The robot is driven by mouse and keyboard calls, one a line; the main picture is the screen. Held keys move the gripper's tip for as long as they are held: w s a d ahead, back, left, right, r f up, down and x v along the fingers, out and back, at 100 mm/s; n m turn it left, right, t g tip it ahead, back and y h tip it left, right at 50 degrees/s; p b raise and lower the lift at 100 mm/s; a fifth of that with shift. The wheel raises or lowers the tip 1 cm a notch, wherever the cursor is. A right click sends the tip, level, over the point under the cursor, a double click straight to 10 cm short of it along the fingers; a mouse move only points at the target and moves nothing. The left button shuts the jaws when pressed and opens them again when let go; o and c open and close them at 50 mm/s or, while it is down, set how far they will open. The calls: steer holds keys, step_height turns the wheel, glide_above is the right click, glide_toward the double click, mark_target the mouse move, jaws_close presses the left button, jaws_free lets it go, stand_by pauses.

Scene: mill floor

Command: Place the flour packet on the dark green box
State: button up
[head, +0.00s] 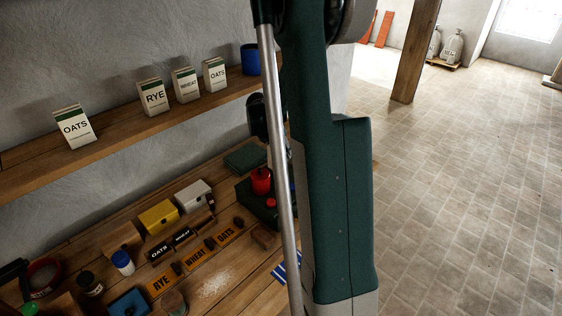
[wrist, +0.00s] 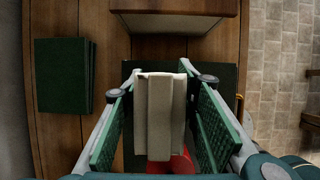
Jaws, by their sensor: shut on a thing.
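In the wrist view my gripper (wrist: 160,115) is shut on a pale flour packet (wrist: 153,112), its two green pads on either side of it. Its label does not show. Below the packet is a dark green box (wrist: 228,78), partly hidden by the packet and fingers. A red thing (wrist: 181,163) shows under the packet's near end. In the head view the dark green box (head: 258,206) stands on the bench with a red object on top, partly behind my arm. The packet and my fingers are hidden there.
A flat dark green, book-like thing (wrist: 60,76) lies left of the gripper. A wood-sided block (wrist: 175,14) is beyond it. The shelf (head: 130,125) holds several packets and a blue cup (head: 250,59). The bench holds label plates, a yellow box (head: 158,217) and a white box (head: 193,196).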

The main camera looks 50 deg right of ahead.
mark_target(273, 146)
steer(key=shift+f, duration=0.1)
steer(key=shift+f, duration=2)
steer(key=shift+f, duration=0.1)
steer(key=o, duration=1.1)
steer(key=shift+v, duration=6.15)
